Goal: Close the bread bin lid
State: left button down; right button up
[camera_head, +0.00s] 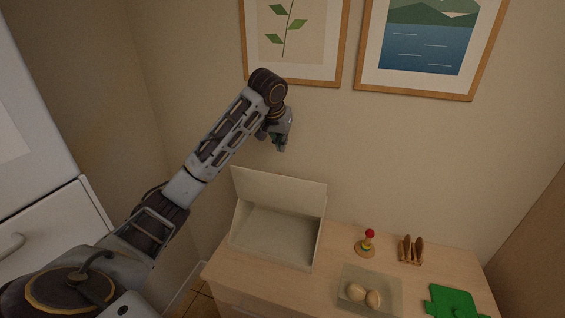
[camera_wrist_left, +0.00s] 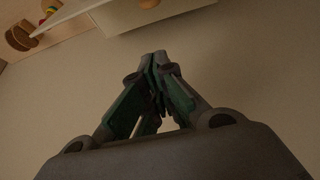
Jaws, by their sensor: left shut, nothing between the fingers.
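The bread bin (camera_head: 271,238) is a cream box at the left end of the wooden counter, against the wall. Its lid (camera_head: 279,190) stands up open at the back, and the inside looks empty. My left gripper (camera_head: 281,147) hangs above and behind the raised lid, near the wall, apart from it. Its fingers are shut and empty; the left wrist view shows the fingertips (camera_wrist_left: 155,58) together. A pale panel edge at the top of that view may be the lid. My right gripper is not in view.
Two framed pictures hang on the wall. White cabinets (camera_head: 60,222) stand at left.

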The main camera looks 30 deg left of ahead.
pick_arm(q)
notch_tip(320, 180, down, 10)
jog(key=p, duration=0.3)
jog(key=shift+w+r, duration=0.2)
jog(key=shift+w, duration=0.2)
dwell(0.8)
jog(key=shift+a, duration=0.1)
dwell(0.5)
